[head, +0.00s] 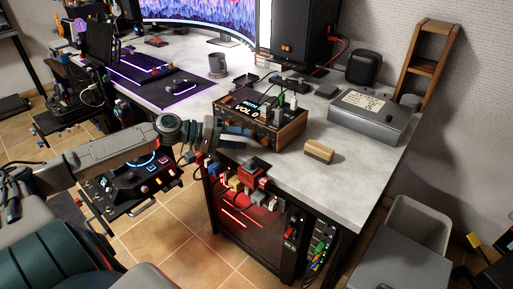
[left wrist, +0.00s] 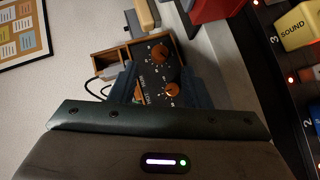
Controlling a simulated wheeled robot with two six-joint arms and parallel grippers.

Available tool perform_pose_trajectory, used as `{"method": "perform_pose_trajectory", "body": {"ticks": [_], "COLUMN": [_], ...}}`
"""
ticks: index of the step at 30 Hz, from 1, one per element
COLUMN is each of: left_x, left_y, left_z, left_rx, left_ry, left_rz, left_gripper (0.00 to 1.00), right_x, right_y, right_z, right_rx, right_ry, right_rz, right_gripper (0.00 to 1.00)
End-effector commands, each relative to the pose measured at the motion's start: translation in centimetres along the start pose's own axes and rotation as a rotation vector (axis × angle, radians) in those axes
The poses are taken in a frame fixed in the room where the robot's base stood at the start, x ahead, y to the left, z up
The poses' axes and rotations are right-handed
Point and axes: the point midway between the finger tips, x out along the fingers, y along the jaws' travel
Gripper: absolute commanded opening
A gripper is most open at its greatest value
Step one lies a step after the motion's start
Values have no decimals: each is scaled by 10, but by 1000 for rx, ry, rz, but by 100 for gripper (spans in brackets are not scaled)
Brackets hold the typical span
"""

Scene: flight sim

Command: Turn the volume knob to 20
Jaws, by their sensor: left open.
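A wooden-cased audio unit (head: 291,130) stands on the desk near its front edge. In the left wrist view the unit's dark panel (left wrist: 139,72) carries two orange knobs, an upper one (left wrist: 160,53) and a lower one (left wrist: 171,88); I cannot read which is the volume knob. My left gripper (head: 216,137) is open in front of the unit's panel. In the left wrist view its blue-grey fingers (left wrist: 160,84) are spread on either side of the lower knob, and contact cannot be told. My right gripper is not in view.
The grey desk (head: 348,168) holds a wooden-backed block (head: 319,152) and a grey metal box (head: 372,115) right of the unit. A red button box (head: 252,173) and coloured switches hang at the front edge below my gripper. A mug (head: 217,64) stands behind.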

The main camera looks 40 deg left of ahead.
Motion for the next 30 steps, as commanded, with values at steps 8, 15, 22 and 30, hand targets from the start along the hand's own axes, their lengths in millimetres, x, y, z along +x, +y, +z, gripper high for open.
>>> {"method": "perform_pose_trajectory", "body": {"ticks": [8,15,22,30], "left_x": [26,44,53,53], "left_y": [0,1,0,0], "left_z": [1,0,0,0], "left_rx": [1,0,-1,-1], "left_ry": [-1,-2,-2,-2], "left_rz": [7,6,1,0], "left_gripper": [43,43,43,43], "right_x": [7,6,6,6], "right_y": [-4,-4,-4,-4], "right_z": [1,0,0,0], "right_rx": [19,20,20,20], "right_ry": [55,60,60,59], "right_rz": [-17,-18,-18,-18], "right_gripper": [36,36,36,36]}}
